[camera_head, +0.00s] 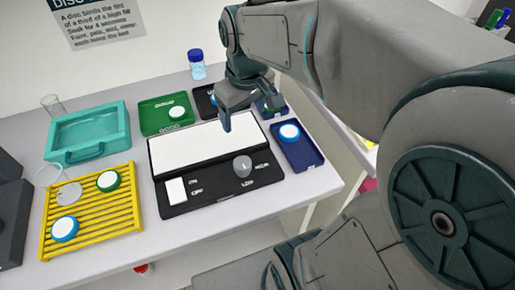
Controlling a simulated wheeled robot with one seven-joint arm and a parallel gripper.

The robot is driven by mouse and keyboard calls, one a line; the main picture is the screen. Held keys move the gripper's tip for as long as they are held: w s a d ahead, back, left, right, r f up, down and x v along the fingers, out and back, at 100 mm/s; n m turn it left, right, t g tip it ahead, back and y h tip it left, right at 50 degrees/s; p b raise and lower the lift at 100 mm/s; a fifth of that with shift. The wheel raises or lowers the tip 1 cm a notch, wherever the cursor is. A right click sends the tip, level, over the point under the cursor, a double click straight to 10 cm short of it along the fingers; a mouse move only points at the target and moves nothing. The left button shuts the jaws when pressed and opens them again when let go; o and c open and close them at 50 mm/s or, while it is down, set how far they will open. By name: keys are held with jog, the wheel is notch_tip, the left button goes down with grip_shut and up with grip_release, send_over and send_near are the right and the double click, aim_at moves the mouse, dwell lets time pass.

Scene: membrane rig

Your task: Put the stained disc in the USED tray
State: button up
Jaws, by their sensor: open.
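Blue-rimmed white discs lie on the yellow rack (65,229) and in the navy tray (289,132). A green-rimmed disc (108,181) and a pale, clear-looking disc (69,194) also lie on the rack. I cannot tell from this view which disc is stained. A black tray (199,103) stands behind the white panel, partly hidden by my gripper; its label is not readable. My gripper (246,108) is open and hangs above the back right of the panel. I see nothing held in it.
The black device with a white panel (202,146) and grey knob (242,167) fills the table's middle. A yellow ribbed rack (126,223), teal basin (90,132), green GOOD tray (150,121), navy tray (305,160) and blue-capped bottle (197,68) surround it. The front strip is clear.

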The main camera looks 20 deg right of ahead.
jog(key=s+f+m, duration=0.3)
jog(key=s+f, duration=0.1)
jog(key=s, duration=0.4)
jog(key=shift+s+f+m+t, duration=0.2)
jog(key=shift+s+m+t, duration=0.15)
jog(key=shift+m+t, duration=0.05)
dwell(0.6)
